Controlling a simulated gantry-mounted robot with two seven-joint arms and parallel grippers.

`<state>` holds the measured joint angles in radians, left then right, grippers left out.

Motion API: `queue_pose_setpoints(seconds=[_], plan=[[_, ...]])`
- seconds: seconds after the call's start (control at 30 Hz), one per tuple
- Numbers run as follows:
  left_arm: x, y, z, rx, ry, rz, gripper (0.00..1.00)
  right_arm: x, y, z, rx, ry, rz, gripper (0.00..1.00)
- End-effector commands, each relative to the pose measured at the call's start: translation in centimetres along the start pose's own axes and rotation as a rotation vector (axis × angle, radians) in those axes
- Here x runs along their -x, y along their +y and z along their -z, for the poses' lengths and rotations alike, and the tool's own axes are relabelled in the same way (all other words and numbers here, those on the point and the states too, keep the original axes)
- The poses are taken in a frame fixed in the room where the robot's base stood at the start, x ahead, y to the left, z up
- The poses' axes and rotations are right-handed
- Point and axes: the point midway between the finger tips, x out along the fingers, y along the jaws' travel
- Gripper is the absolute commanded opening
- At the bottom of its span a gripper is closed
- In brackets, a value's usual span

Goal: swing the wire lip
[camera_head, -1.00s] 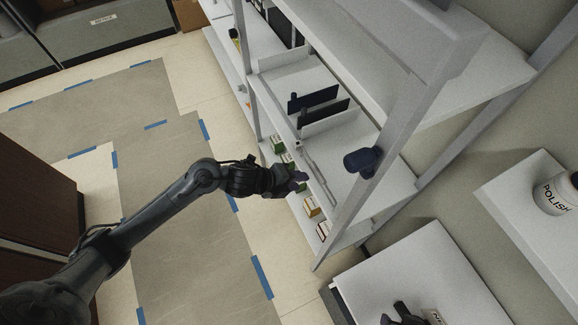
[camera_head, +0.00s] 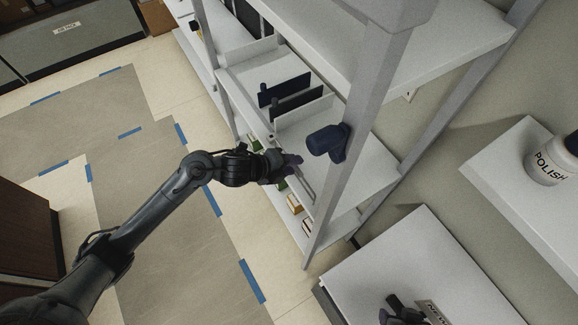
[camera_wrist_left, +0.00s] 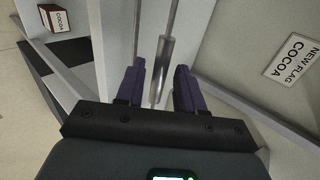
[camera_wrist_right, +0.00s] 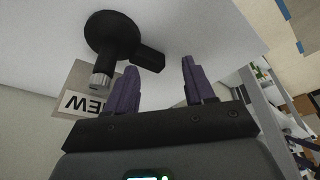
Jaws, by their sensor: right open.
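The wire lip (camera_wrist_left: 163,55) shows in the left wrist view as thin metal rods with a thicker metal sleeve. It runs along the front of the white shelf. My left gripper (camera_head: 293,162) is at the shelf front in the head view. In the left wrist view its purple fingers (camera_wrist_left: 160,70) stand apart on either side of the sleeve, with gaps showing; I cannot tell if either touches. My right gripper (camera_wrist_right: 158,66) is open and empty, below a black round fitting (camera_wrist_right: 112,35) with a silver knob. In the head view it is mostly out of frame.
Dark dividers (camera_head: 297,103) stand on the shelf. Small boxes (camera_head: 294,203) sit on the level below. A cocoa box (camera_wrist_left: 54,18) and a "NEW FLAG COCOA" card (camera_wrist_left: 293,58) show. A polish tub (camera_head: 548,162) stands right.

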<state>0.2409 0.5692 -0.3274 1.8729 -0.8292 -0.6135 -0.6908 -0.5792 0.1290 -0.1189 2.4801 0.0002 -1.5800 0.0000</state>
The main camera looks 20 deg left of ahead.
Motion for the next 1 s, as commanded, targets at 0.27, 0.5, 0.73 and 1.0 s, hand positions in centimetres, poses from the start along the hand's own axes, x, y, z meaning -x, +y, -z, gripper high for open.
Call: queue_pose_setpoints(seconds=[0.27, 0.5, 0.73, 1.0], plan=[[-0.1, 0.0, 0.0, 0.006, -0.001, -0.001, 0.0, 0.1, -0.1, 0.1, -0.003, 0.002, 0.003, 0.54], [-0.1, 0.1, 0.0, 0.005, -0.001, -0.001, 0.0, 0.2, -0.2, 0.1, -0.007, 0.002, 0.007, 0.54], [0.8, 0.9, -0.1, 0.004, -0.001, -0.004, 0.0, 0.3, -0.3, 0.1, -0.01, 0.001, 0.01, 0.54], [1.1, 1.2, 0.0, 0.005, -0.001, -0.001, 0.0, 0.3, -0.3, 0.1, -0.01, 0.0, 0.01, 0.54]])
